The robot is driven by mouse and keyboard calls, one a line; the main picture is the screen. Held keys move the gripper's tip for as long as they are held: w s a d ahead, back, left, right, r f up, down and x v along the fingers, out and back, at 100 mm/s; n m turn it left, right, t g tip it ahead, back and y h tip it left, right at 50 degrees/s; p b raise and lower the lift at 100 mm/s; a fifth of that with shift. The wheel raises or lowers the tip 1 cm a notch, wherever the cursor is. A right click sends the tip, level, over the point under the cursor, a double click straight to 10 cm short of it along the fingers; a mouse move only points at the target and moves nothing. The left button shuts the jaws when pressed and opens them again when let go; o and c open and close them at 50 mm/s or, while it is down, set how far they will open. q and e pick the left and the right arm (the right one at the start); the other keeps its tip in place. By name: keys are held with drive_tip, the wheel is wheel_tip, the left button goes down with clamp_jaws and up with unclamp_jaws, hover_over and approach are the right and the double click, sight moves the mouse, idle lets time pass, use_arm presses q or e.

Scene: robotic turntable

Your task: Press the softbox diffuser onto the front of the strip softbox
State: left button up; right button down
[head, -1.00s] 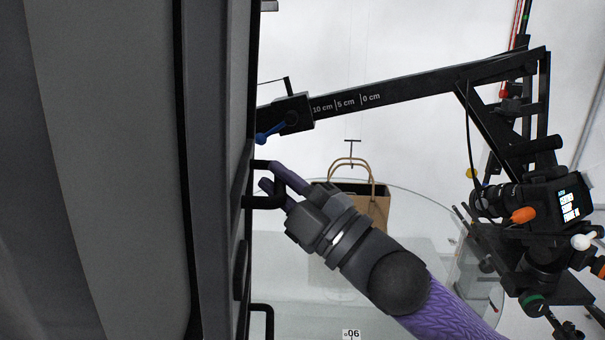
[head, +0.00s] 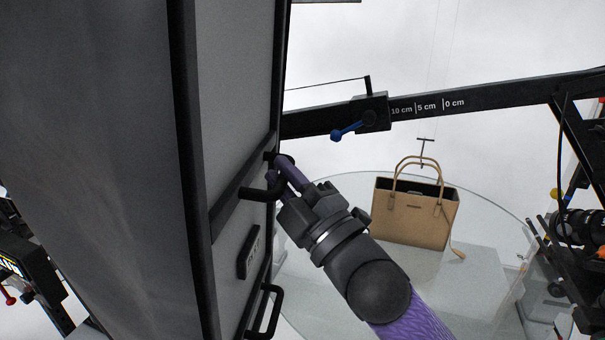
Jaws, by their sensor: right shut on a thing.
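A tall grey body with black edges, which looks like the strip softbox (head: 232,75), fills the left of the head view. Its broad, softly shaded grey face (head: 95,130) is at the left; I cannot tell whether this is the diffuser or part of the softbox. Black handles stick out from its narrower side. My right gripper (head: 277,172) reaches in from the lower right, its purple fingers shut on the upper black handle (head: 258,194). The fingers partly hide this handle. A second handle (head: 267,312) below is free. My left gripper is not in view.
A black arm with a centimetre scale (head: 470,97) and a blue lever (head: 347,131) crosses behind the gripper. A tan handbag (head: 415,215) stands on a round glass turntable (head: 330,300). Camera gear (head: 580,228) is at the right edge, more dark equipment (head: 35,275) at lower left.

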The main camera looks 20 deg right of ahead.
drive_tip(key=shift+w+a+r, duration=0.1)
drive_tip(key=shift+a, duration=0.2)
drive_tip(key=shift+w+a+r, duration=0.1)
drive_tip(key=shift+w+a, duration=0.2)
drive_tip(key=shift+a, duration=0.3)
idle(2.1)
drive_tip(key=c, duration=0.5)
unclamp_jaws()
drive_tip(key=shift+a, duration=0.25)
drive_tip(key=shift+c, duration=0.2)
drive_tip(key=shift+d, duration=0.1)
